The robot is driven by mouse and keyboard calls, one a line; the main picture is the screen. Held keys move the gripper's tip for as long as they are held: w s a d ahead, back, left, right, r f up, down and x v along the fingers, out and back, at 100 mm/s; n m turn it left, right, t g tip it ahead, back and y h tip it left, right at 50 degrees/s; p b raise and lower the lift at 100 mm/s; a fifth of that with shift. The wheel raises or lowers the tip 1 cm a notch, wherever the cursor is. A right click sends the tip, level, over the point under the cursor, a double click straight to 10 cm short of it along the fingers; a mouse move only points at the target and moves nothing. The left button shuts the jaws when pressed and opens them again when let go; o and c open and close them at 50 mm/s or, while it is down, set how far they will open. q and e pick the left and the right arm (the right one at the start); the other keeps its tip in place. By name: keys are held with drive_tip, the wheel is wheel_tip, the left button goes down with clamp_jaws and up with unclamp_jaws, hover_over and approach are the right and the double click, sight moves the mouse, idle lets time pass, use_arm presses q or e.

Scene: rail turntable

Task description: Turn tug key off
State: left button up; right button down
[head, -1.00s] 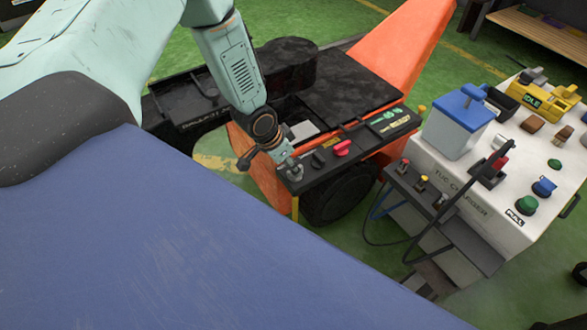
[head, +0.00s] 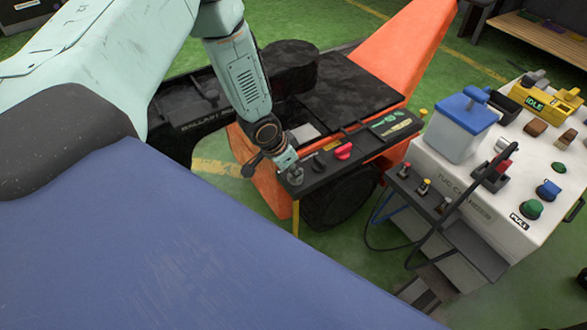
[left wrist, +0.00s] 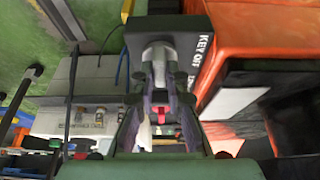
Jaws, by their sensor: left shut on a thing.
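The orange tug's black control panel (head: 330,172) shows in the middle of the head view. My left gripper (head: 290,170) is at the panel's near left corner, shut on the tug key (head: 296,178), which is mostly hidden by the fingers. In the left wrist view the grey key (left wrist: 158,54) sits between my two fingertips (left wrist: 160,82), on the dark panel. White lettering "KEY OFF" (left wrist: 203,55) is printed beside it. I cannot tell the key's exact angle. My right gripper is in neither view.
A red knob (head: 343,151) and a dark lever (head: 318,162) stand on the panel close to the gripper. The white tug charger (head: 455,195), with a hanging cable and several knobs, stands to the right. A large blue surface (head: 150,240) fills the lower left.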

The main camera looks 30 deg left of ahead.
use_arm(q)
clamp_jaws()
drive_tip(key=n+p, duration=0.1)
drive_tip(key=p, duration=0.2)
drive_tip(key=shift+s+r+n+y, duration=0.1)
drive_tip(key=shift+r+n+y, duration=0.05)
drive_tip(key=shift+n+y, duration=0.2)
drive_tip(key=n+p, duration=0.1)
drive_tip(key=p, duration=0.1)
drive_tip(key=n+y+p, duration=0.1)
drive_tip(key=n+p, duration=0.1)
drive_tip(key=p, duration=0.1)
drive_tip(key=shift+d+n+y, duration=0.2)
drive_tip(key=shift+n+y, duration=0.05)
drive_tip(key=n+p, duration=0.2)
drive_tip(key=shift+n+y, duration=0.3)
drive_tip(key=shift+y, duration=0.1)
drive_tip(key=shift+d+n+y, duration=0.1)
drive_tip(key=shift+n+y, duration=0.2)
drive_tip(key=shift+n, duration=0.4)
drive_tip(key=shift+n+y, duration=0.3)
drive_tip(key=shift+n, duration=0.5)
drive_tip(key=n, duration=0.1)
drive_tip(key=n+g, duration=0.1)
drive_tip(key=shift+w+d+f+n+y, duration=0.1)
drive_tip(key=shift+w+f+n+y, duration=0.1)
drive_tip(key=shift+n+y, duration=0.2)
drive_tip(key=shift+n+g+y+b, duration=0.55)
drive_tip(key=shift+n+b, duration=0.8)
drive_tip(key=shift+n, duration=0.95)
